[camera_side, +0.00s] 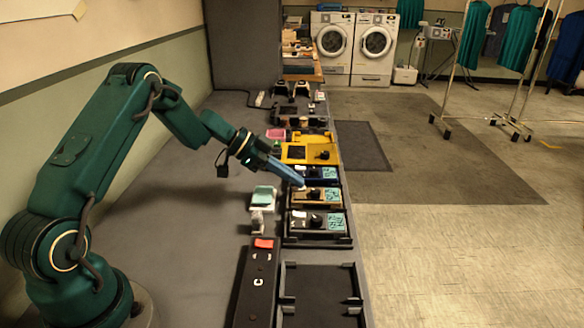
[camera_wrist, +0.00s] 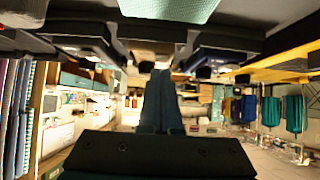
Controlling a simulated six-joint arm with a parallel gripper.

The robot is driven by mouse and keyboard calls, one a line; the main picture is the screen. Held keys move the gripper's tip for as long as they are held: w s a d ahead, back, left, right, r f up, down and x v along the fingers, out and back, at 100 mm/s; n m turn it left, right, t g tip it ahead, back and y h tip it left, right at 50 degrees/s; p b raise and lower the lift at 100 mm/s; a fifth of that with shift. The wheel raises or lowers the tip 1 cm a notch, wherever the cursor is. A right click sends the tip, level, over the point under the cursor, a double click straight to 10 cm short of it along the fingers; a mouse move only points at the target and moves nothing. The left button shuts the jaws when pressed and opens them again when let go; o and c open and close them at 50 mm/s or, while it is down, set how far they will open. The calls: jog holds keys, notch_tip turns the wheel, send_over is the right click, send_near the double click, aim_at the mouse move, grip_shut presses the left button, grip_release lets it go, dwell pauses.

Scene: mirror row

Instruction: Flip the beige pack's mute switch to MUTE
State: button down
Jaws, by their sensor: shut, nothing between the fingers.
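The beige pack (camera_side: 302,198) sits in the row of packs in the side view, with a dark knob and a teal printed panel on its top. In the wrist view the gripper (camera_wrist: 161,73) fingers lie together. I cannot tell whether they touch the pack. The mute switch and its position are too small to make out.
The blue pack (camera_side: 314,174) and yellow pack (camera_side: 296,152) stand beyond the beige one. A grey pack (camera_side: 301,224) stands nearer. An empty dark tray (camera_side: 320,297) and a long black box marked C (camera_side: 258,283) are at the front. The grey bench is clear on the left.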

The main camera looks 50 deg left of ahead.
dwell(0.3)
jog(key=shift+d+f, duration=0.1)
jog(key=shift+f, duration=0.05)
jog(key=shift+w, duration=0.1)
jog(key=shift+w+d+r, duration=0.35)
jog(key=shift+w+d, duration=0.1)
jog(key=shift+d, duration=0.05)
dwell(0.4)
